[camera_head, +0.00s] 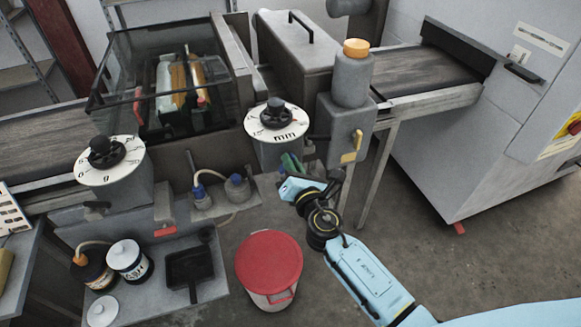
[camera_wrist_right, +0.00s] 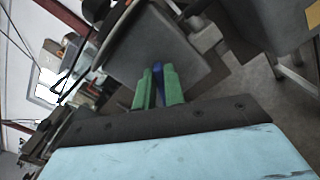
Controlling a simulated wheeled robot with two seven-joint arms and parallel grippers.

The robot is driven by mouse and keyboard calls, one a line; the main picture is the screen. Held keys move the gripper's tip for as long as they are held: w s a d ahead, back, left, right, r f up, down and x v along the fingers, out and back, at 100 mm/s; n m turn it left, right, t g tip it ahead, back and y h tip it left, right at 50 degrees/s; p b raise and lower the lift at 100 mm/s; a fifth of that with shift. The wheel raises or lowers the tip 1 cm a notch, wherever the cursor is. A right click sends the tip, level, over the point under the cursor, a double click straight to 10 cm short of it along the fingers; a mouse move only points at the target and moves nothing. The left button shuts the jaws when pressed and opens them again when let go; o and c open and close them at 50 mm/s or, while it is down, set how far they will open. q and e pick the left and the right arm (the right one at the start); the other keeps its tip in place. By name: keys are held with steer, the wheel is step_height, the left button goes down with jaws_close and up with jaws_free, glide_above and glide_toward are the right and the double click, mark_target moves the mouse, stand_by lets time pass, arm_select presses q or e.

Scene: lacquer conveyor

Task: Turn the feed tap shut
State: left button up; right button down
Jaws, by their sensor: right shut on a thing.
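My right gripper (camera_head: 291,164) reaches in from the lower right, below the right-hand dial of the machine. In the right wrist view its green fingers (camera_wrist_right: 158,88) are closed on a narrow blue handle (camera_wrist_right: 158,74), in front of a grey housing. The blue handle is hidden by the gripper in the head view. What it joins to is hidden too, so I cannot confirm that it is the feed tap. A yellow tap handle (camera_head: 352,147) on the grey column stands to the right, apart from the gripper. My left gripper is not in view.
Two dials (camera_head: 112,160) (camera_head: 272,121) sit on the machine front. A red-lidded bucket (camera_head: 268,260) stands on the floor below the gripper. A shelf with jars (camera_head: 127,258) and a black pan (camera_head: 190,267) is at lower left. Floor at right is clear.

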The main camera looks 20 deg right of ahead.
steer(key=m+b, duration=0.1)
steer(key=m, duration=0.2)
steer(key=f+m+b, duration=0.1)
steer(key=m, duration=0.3)
steer(key=m+b, duration=0.1)
steer(key=m, duration=0.3)
steer(key=shift+d+f+b, duration=0.15)
steer(key=shift+d+b, duration=0.15)
steer(key=shift+b, duration=0.1)
steer(key=c, duration=1.5)
jaws_free()
steer(key=s, duration=1.3)
steer(key=shift+s+d+b, duration=0.2)
steer(key=shift+d+b, duration=0.05)
steer(key=shift+b, duration=0.15)
